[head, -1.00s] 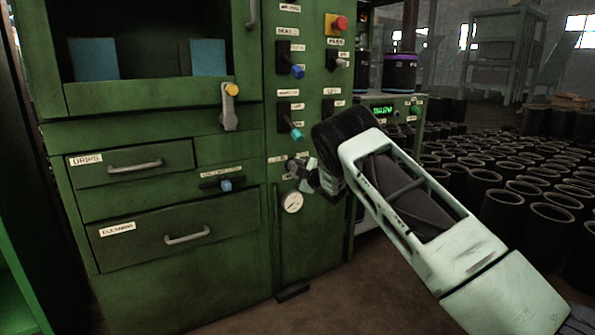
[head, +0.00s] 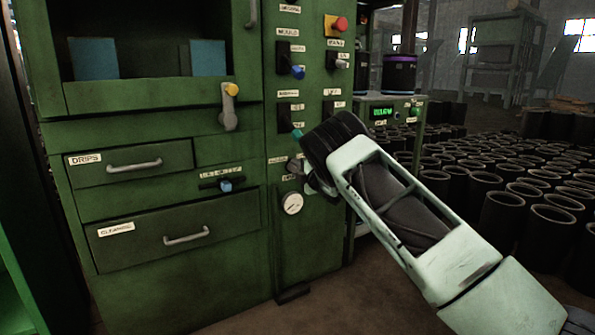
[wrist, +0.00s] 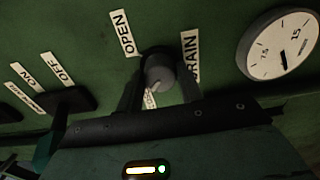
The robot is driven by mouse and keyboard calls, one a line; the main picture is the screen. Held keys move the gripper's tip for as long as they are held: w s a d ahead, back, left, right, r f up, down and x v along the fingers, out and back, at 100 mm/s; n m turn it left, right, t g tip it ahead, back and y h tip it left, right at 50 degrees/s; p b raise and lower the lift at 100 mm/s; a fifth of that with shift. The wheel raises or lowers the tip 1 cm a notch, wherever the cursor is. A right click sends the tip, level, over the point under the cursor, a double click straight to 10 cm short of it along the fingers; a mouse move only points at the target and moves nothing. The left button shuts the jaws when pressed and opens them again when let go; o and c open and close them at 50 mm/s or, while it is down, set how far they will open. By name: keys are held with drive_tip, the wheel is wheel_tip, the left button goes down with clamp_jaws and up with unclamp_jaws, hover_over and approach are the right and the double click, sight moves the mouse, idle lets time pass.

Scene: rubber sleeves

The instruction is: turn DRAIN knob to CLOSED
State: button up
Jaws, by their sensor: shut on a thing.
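The DRAIN knob (wrist: 158,72) is a small grey round knob on a dark base on the green panel. In the wrist view, the OPEN label (wrist: 122,33) is at its upper left and the DRAIN label (wrist: 190,60) at its right. A small label (wrist: 150,98) below it, partly hidden, may be CLOSED; I cannot read it fully. My gripper (wrist: 160,88) is shut on the knob, with one finger on each side. In the head view, my wrist covers part of the gripper and knob area, so the knob's pointing direction is unclear.
A round gauge (wrist: 283,45) sits close to the right of the knob in the wrist view. A switch with ON and OFF labels (wrist: 65,100) is at the left. Drawers (head: 135,165) are left of the panel; several black sleeves (head: 500,210) stand on the right.

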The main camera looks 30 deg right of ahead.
drive_tip(key=shift+f, duration=0.1)
drive_tip(key=o, duration=1)
drive_tip(key=s+p, duration=0.2)
drive_tip(key=s, duration=0.3)
drive_tip(key=s+p, duration=0.1)
drive_tip(key=s, duration=0.5)
drive_tip(key=s+p, duration=0.2)
drive_tip(key=s, duration=0.4)
drive_tip(key=shift+s+d+p, duration=0.2)
drive_tip(key=shift+d+p, duration=0.1)
drive_tip(key=shift+p, duration=0.05)
